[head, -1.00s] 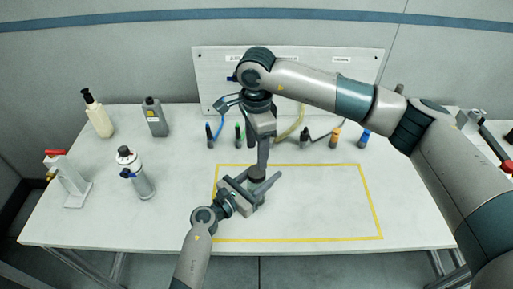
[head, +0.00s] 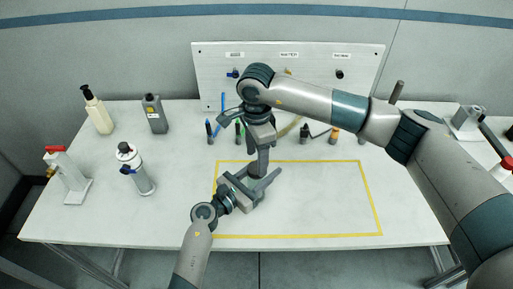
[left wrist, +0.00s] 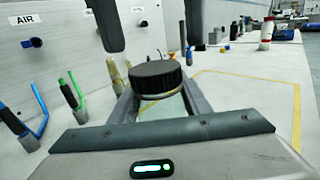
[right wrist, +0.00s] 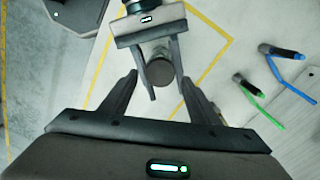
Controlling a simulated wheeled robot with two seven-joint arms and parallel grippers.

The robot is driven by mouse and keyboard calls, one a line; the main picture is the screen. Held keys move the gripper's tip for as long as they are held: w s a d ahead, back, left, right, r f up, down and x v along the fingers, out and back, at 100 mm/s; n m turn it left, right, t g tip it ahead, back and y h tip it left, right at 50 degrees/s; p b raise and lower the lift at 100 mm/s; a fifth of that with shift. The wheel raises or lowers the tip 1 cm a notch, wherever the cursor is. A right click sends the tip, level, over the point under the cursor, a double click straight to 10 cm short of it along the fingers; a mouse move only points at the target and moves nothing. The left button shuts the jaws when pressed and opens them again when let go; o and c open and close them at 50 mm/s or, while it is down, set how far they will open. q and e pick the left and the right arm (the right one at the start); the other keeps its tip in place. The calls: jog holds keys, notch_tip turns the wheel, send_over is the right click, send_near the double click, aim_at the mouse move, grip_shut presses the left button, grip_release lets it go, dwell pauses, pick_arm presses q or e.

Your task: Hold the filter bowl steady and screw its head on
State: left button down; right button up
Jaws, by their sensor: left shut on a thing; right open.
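My left gripper (head: 245,190) is shut around the filter bowl (left wrist: 163,107), low over the taped area of the table. The bowl looks pale and mostly hides between the fingers. A dark, round, ribbed filter head (left wrist: 157,76) sits on top of it, looking level; the thread between them is hidden. My right gripper (right wrist: 160,76) points down over the head, open, with one finger on each side of it and gaps showing in the right wrist view. Its fingers also show at the top of the left wrist view (left wrist: 155,45).
A yellow tape rectangle (head: 371,200) marks mostly clear table to the right. A labelled board (head: 215,75) with hoses and several coloured connectors stands behind. Bottles (head: 155,115), a spray can (head: 135,170) and a red-topped clamp stand (head: 68,175) are at the left.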

aim_at(256, 167)
jog(key=shift+f, duration=1.75)
jog(key=c, duration=1.1)
jog(key=m, duration=1.1)
jog(key=shift+m, duration=0.3)
jog(key=o, duration=1.2)
jog(key=shift+o, duration=0.2)
jog(key=shift+r, duration=0.1)
